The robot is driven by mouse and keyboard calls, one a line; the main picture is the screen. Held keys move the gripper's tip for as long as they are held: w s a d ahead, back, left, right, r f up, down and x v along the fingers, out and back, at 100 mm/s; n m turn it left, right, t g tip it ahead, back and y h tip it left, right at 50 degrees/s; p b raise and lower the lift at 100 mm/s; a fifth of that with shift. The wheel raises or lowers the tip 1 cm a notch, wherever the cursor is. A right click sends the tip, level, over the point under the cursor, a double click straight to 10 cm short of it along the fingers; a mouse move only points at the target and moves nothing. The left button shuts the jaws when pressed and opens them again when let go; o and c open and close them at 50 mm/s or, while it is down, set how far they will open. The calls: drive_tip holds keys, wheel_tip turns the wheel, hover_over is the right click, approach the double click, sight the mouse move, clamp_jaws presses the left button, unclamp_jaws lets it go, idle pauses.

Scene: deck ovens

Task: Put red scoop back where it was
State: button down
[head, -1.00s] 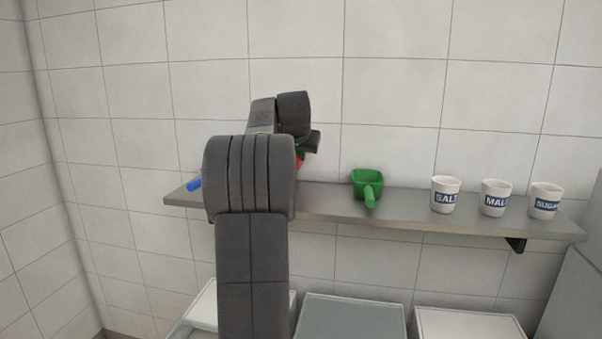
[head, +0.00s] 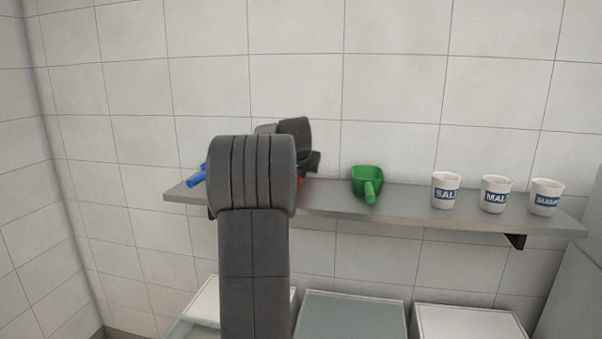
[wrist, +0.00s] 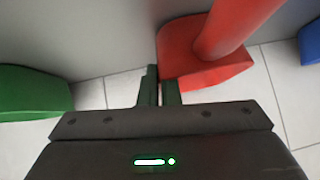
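The red scoop (wrist: 200,62) is at my gripper (wrist: 159,88) in the wrist view, its handle running toward the top of the picture. The two fingers are close together, with the edge of the scoop between their tips, so my gripper is shut on it. In the head view only a small red patch (head: 301,182) shows beside my arm, at about shelf height. My arm hides the rest. I cannot tell whether the scoop touches the shelf (head: 330,202).
A green scoop (head: 367,182) lies on the shelf to the right, and a blue scoop (head: 197,175) shows at the left end. Cups marked SALT (head: 446,190), MALT (head: 496,194) and SUGAR (head: 545,197) stand farther right. Lidded bins (head: 352,315) are below.

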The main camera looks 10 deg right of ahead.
drive_tip(key=c, duration=1.6)
unclamp_jaws()
drive_tip(key=shift+f, duration=0.15)
drive_tip(key=shift+c, duration=0.2)
drive_tip(key=shift+s+r, duration=0.15)
drive_tip(key=shift+r, duration=0.25)
drive_tip(key=v, duration=1.1)
drive_tip(key=shift+s+r, duration=0.15)
drive_tip(key=shift+s, duration=0.05)
